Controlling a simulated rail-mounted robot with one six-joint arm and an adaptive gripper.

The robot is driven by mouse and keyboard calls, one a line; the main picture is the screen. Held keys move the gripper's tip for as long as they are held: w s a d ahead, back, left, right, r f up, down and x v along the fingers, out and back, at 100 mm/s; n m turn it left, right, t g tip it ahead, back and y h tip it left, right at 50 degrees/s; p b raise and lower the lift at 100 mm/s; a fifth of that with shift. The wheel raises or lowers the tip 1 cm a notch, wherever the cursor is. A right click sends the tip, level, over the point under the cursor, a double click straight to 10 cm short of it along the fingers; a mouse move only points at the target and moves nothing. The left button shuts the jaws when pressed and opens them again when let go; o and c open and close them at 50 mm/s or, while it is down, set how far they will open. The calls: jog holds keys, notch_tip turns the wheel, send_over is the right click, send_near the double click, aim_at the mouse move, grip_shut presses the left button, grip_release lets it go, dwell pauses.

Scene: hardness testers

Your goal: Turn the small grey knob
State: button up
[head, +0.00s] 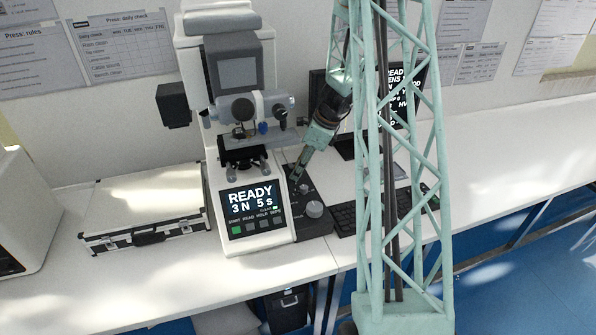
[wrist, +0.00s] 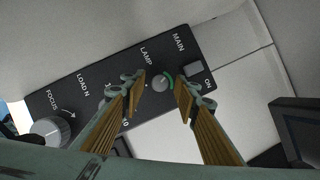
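The small grey knob (wrist: 160,83) sits under the LAMP label on a black control panel (wrist: 118,65) in the wrist view, with a short green arc beside it. My gripper (wrist: 161,88) is open, with one fingertip on each side of the knob and a visible gap on both sides. Whether the fingertips are at the knob's height I cannot tell. In the head view my gripper (head: 297,178) is at the far part of the panel (head: 325,222), beside the hardness tester (head: 222,135). The lamp knob cannot be clearly made out there.
A large FOCUS knob (wrist: 50,131) is at the panel's left end in the wrist view. A MAIN switch (wrist: 193,69) is close to my right finger. My left finger partly covers the LOAD N area. A keyboard (head: 345,218) and monitor (head: 405,85) stand right of the tester.

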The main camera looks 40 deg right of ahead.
jog(key=shift+c, duration=0.3)
jog(key=c, duration=0.8)
